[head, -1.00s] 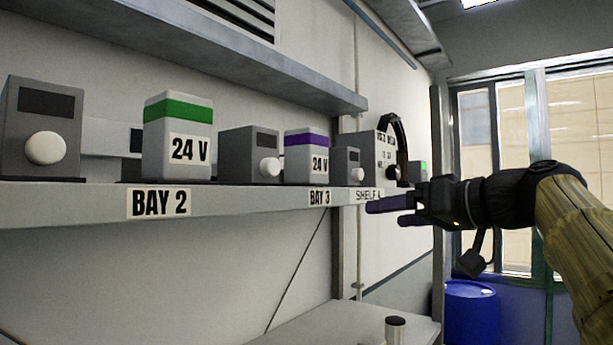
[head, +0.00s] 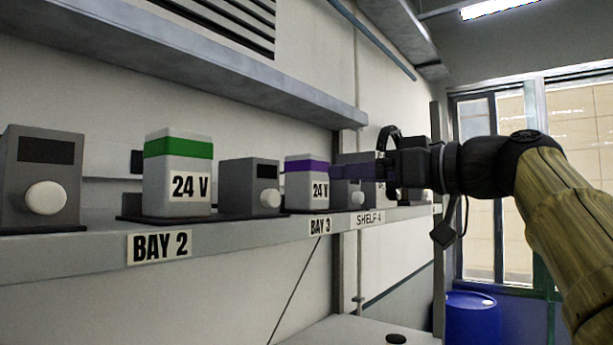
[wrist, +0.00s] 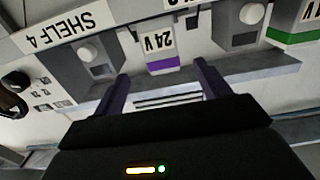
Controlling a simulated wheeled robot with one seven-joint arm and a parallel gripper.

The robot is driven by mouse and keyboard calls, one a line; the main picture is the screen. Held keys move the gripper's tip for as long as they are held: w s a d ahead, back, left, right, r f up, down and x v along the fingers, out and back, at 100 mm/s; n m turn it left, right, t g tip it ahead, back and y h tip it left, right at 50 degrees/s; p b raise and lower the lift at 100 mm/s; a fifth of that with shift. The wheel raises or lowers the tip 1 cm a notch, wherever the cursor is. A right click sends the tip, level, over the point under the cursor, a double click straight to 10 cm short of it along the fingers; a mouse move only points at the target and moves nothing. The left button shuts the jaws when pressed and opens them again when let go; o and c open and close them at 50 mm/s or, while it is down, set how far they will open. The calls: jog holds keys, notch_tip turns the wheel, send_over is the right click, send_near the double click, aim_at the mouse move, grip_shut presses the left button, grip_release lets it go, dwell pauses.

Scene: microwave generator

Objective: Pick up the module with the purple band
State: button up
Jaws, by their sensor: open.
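The module with the purple band (head: 304,185) is a white box marked "24 V". It stands upright on the shelf above the BAY 3 label. In the wrist view, which looks upside down, the module (wrist: 161,50) shows between my two dark purple fingers. My gripper (head: 342,171) is open and empty, just right of the module in the head view. In the wrist view my gripper (wrist: 161,72) has one finger to either side of the module's line, with a visible gap to each. I cannot tell how far the fingertips are from it in depth.
A similar module with a green band (head: 178,175) stands above BAY 2. Grey boxes with white knobs (head: 250,187) stand on both sides of the purple-band module. An upper shelf (head: 250,75) runs overhead.

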aim_at(322, 175)
jog(key=p+x, duration=0.3)
jog(key=x, duration=0.4)
jog(key=shift+w+r, duration=0.1)
jog(key=shift+w+a, duration=0.1)
jog(key=shift+a, duration=0.05)
jog(key=shift+s, duration=0.35)
jog(key=shift+w+a+p, duration=0.15)
jog(key=shift+w+p, duration=0.2)
jog(key=shift+w, duration=0.15)
jog(key=p+x, duration=0.3)
jog(key=shift+a, duration=0.45)
jog(key=shift+w+a, duration=0.25)
jog(key=shift+w, duration=0.1)
jog(key=shift+s, duration=0.15)
